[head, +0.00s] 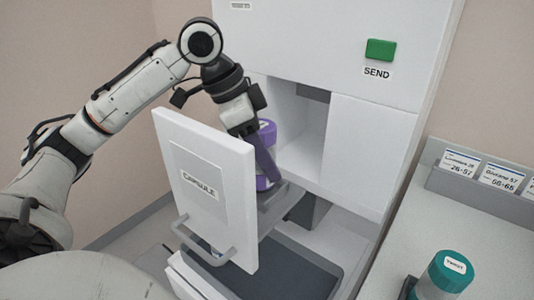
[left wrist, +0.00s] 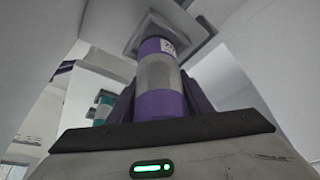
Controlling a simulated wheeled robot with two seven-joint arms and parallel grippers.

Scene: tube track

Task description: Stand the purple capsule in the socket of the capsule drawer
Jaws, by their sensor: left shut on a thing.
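The purple capsule (head: 262,183) with a pale grey middle band is upright behind the drawer front in the head view; it fills the middle of the left wrist view (left wrist: 158,75). My left gripper (head: 260,152) is shut on it, with a finger on each side. The capsule drawer (head: 205,185) is pulled out, with a white front marked CAPSULE and a grey bed behind it. The capsule's far end is at a grey plate (left wrist: 140,40) in the left wrist view. The socket is hidden, and I cannot tell whether the capsule is seated. My right gripper is not in view.
The white cabinet (head: 370,150) has an open recess behind the drawer and a green SEND button (head: 380,50). A dark tray (head: 300,270) lies below the drawer. A teal-topped capsule (head: 450,272) stands on the right counter (head: 490,240), beside a label rack (head: 450,185).

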